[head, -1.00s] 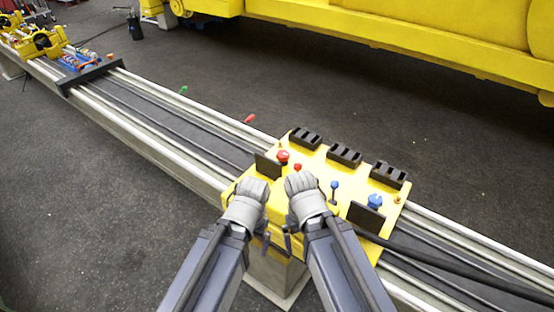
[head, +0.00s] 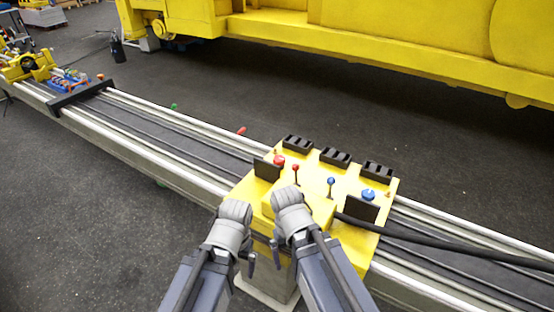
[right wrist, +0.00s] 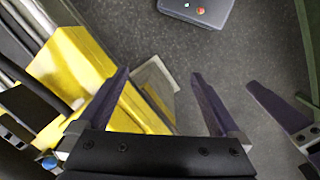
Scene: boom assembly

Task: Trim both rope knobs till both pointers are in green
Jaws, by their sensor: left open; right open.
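A red knob (head: 279,161) and a blue knob (head: 368,195) stand on the yellow console (head: 315,205) in the head view. A small red lever (head: 295,168) and a small blue lever (head: 331,182) stand between them. I cannot tell which parts are the rope knobs, and no pointer or green band can be made out. My left gripper (head: 250,264) is open at the console's near left side, below its top. My right gripper (head: 276,256) is beside it; in the right wrist view (right wrist: 162,88) its fingers are open and empty, above the floor beside yellow metal.
Black blocks (head: 335,157) line the console's far edge, and dark upright plates (head: 362,208) stand on its top. A thick black cable (head: 430,241) runs right. Long rails (head: 150,130) pass on both sides. Dark floor (head: 330,100) lies beyond, before a large yellow boom (head: 400,55).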

